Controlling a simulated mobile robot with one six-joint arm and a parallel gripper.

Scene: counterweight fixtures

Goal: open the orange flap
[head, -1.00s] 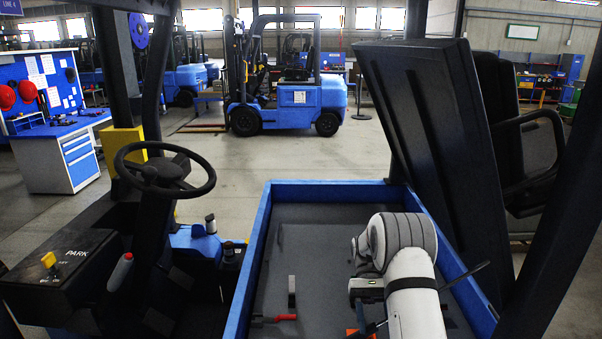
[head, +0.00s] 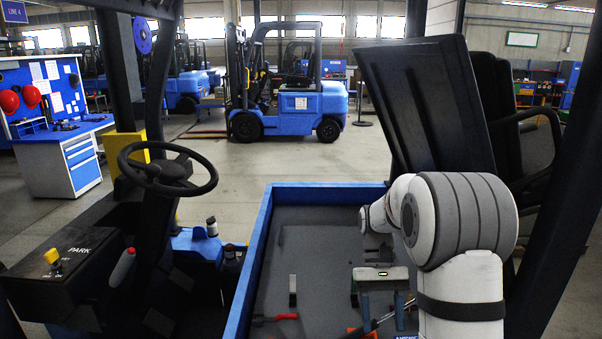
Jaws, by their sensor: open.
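A small orange piece (head: 358,332), which may be the edge of the orange flap, shows at the bottom edge of the head view, inside the blue-rimmed bay. Most of it is cut off by the frame and covered by my gripper, so I cannot tell whether the flap is open or shut. My gripper (head: 383,308) hangs in the bay just above and to the right of the orange piece. It is open, its fingers apart. A dark rod-like part crosses in front of it. I cannot tell whether it touches the orange piece.
The bay's blue rim (head: 257,250) surrounds a grey floor. A red-handled lever (head: 275,319) and a small upright grey-black lever (head: 292,290) stand left of my gripper. A tilted black seat panel (head: 425,110) rises behind. The steering wheel (head: 167,169) is at left.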

